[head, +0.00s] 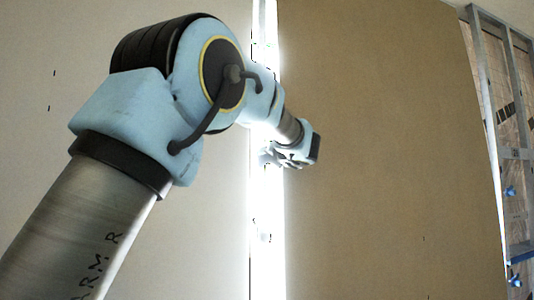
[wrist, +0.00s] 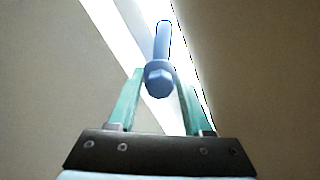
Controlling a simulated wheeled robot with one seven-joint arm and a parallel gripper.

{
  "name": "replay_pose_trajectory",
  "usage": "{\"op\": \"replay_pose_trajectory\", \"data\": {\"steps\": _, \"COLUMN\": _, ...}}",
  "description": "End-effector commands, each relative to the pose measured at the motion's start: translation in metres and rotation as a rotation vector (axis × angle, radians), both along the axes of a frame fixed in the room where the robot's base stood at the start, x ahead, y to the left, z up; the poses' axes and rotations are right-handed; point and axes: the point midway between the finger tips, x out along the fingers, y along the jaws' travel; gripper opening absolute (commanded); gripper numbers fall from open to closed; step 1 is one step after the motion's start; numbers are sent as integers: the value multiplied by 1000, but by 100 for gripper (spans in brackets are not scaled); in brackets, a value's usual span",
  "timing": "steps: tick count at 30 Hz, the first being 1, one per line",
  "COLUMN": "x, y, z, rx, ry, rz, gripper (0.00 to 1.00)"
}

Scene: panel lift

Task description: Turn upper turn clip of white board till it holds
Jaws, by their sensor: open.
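My gripper (wrist: 160,76) is open, with one teal finger on each side of the bolt head; I cannot tell whether either touches. In the head view my gripper (head: 283,157) is at the bright strip, and its fingers and the clip are too small to make out. The pale board (head: 60,110) fills the left of the head view.
A bright vertical strip (head: 266,215) runs between the pale board and a brown board (head: 390,130). A metal frame (head: 500,120) with blue fittings (head: 510,191) stands at the far right. My arm covers part of the pale board.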

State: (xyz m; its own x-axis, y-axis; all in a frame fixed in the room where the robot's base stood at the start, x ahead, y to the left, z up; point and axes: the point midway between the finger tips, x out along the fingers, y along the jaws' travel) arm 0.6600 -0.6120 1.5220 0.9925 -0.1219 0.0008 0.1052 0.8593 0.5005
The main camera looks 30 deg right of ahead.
Motion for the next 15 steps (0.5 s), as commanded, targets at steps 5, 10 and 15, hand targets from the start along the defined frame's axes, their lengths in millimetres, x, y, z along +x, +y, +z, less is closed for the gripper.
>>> {"op": "replay_pose_trajectory", "data": {"steps": 5, "x": 6, "y": -1, "z": -1, "rx": 0, "ry": 1, "rz": 1, "gripper": 50}}
{"op": "replay_pose_trajectory", "data": {"steps": 10, "x": 6, "y": -1, "z": -1, "rx": 0, "ry": 1, "rz": 1, "gripper": 50}}
{"op": "replay_pose_trajectory", "data": {"steps": 15, "x": 6, "y": -1, "z": -1, "rx": 0, "ry": 1, "rz": 1, "gripper": 35}}
